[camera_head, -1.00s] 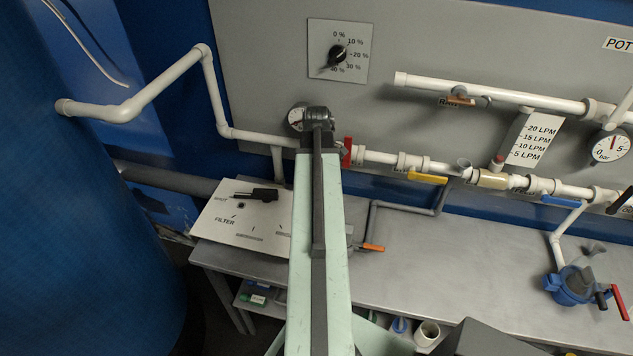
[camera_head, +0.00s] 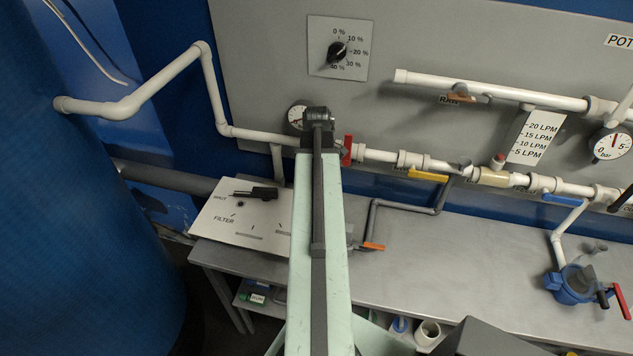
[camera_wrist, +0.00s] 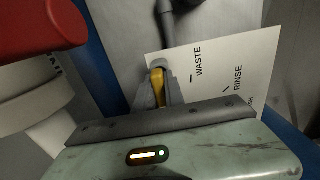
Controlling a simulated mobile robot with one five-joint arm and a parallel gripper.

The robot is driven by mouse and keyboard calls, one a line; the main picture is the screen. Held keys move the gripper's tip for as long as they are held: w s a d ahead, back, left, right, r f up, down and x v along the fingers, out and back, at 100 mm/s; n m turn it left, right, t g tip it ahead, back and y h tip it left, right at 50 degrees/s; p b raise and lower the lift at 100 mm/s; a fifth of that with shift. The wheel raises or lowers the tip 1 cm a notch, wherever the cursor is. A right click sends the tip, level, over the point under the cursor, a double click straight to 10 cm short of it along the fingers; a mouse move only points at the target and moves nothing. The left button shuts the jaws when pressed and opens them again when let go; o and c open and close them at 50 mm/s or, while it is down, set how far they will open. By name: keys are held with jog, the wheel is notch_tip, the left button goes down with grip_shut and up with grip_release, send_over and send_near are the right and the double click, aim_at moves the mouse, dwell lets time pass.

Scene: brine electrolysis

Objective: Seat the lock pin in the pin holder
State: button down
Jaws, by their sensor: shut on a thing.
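My gripper (camera_wrist: 159,88) shows in the wrist view with its grey fingers shut on a small yellow piece (camera_wrist: 158,84), which appears to be the lock pin. Most of the piece is hidden between the fingers. The fingers are in front of a white label plate (camera_wrist: 225,75) marked WASTE and RINSE; contact with it cannot be told. In the head view the fingers and the pin are hidden by my arm. I cannot make out the pin holder for certain; a small dark spot (camera_head: 240,204) shows on the plate below a black handle (camera_head: 257,193).
A red valve handle (camera_wrist: 40,25) is close at the upper left of the wrist view, near white piping (camera_wrist: 35,105). A grey pipe-like part (camera_wrist: 168,22) is above the fingers. The grey bench (camera_head: 450,265) is mostly clear to the right, with a blue pump (camera_head: 575,285) at its end.

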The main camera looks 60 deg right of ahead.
jog(key=c, duration=1.3)
grip_release()
jog(key=shift+c, duration=0.2)
notch_tip(320, 180, up, 8)
jog(key=p, duration=0.8)
jog(key=shift+f, duration=0.1)
